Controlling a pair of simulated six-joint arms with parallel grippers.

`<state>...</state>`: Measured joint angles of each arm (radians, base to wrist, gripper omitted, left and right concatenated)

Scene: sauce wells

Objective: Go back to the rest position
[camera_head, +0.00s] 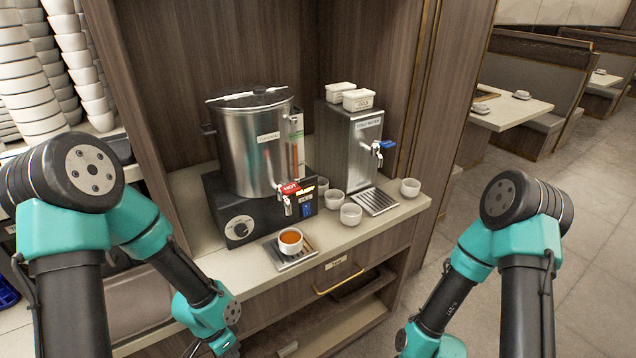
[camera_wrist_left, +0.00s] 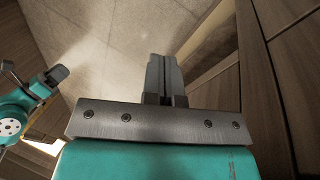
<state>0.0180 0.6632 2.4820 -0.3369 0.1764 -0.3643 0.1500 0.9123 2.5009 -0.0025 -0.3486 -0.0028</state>
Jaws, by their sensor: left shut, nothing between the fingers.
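My left arm reaches down in front of the counter in the head view, with its wrist low beside the drawer front; its fingers are cut off by the bottom edge there. In the left wrist view my left gripper (camera_wrist_left: 165,75) is shut and empty, its two fingers together above the floor. My right arm comes down at the right of the head view, and its gripper lies below the frame.
A cup of brown liquid (camera_head: 291,240) stands on a drip tray (camera_head: 283,264) below the steel urn (camera_head: 252,146). A cold water dispenser (camera_head: 350,140) and several white cups (camera_head: 351,214) stand to its right. A drawer handle (camera_head: 339,281) juts out. Floor (camera_head: 590,290) at right is clear.

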